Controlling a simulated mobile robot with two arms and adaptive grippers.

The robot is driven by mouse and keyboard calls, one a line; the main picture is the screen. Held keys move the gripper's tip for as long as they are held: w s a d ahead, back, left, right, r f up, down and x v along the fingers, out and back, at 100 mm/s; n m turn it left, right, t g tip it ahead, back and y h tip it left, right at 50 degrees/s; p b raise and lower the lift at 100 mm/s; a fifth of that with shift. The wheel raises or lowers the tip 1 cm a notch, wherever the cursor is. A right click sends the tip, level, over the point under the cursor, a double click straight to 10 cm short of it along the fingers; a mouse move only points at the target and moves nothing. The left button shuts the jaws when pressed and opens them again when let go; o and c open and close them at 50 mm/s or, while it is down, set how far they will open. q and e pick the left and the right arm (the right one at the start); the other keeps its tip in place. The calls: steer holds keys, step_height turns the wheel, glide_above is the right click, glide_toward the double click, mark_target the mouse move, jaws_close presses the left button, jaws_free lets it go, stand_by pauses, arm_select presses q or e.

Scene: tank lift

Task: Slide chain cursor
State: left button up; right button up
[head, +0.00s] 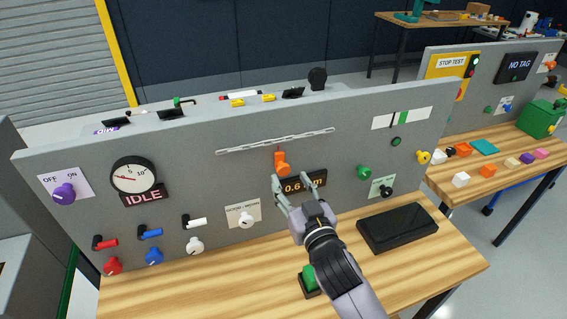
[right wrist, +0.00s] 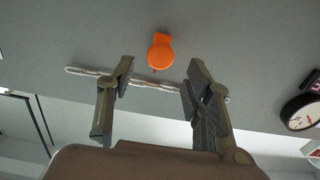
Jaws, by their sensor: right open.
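The chain (head: 275,141) is a pale, slightly slanted strip on the upper middle of the grey panel; it also shows in the right wrist view (right wrist: 152,85). The orange cursor (head: 283,166) hangs just below the chain, near its middle. In the right wrist view the orange cursor (right wrist: 161,52) lies beyond the fingertips, roughly centred between them, with a clear gap. My right gripper (head: 293,187) is open and empty in front of the panel, just below the cursor in the head view. My left gripper is out of view.
A display reading about 0.6 (head: 305,185) is partly hidden behind my right gripper. A green knob (head: 364,172) sits to the right of it. A black pad (head: 397,228) and a green button (head: 309,278) are on the wooden table (head: 215,285). A dial (head: 133,175) is at left.

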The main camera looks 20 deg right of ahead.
mark_target(284, 171)
steer(key=w+p, duration=0.1)
steer(key=w, duration=0.3)
steer(key=shift+w, duration=0.3)
steer(key=shift+w+a, duration=0.1)
steer(key=shift+w, duration=0.45)
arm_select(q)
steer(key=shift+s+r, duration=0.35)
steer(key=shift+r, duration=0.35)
arm_select(e)
steer(key=shift+c, duration=0.2)
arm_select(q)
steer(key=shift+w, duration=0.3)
arm_select(e)
jaws_close()
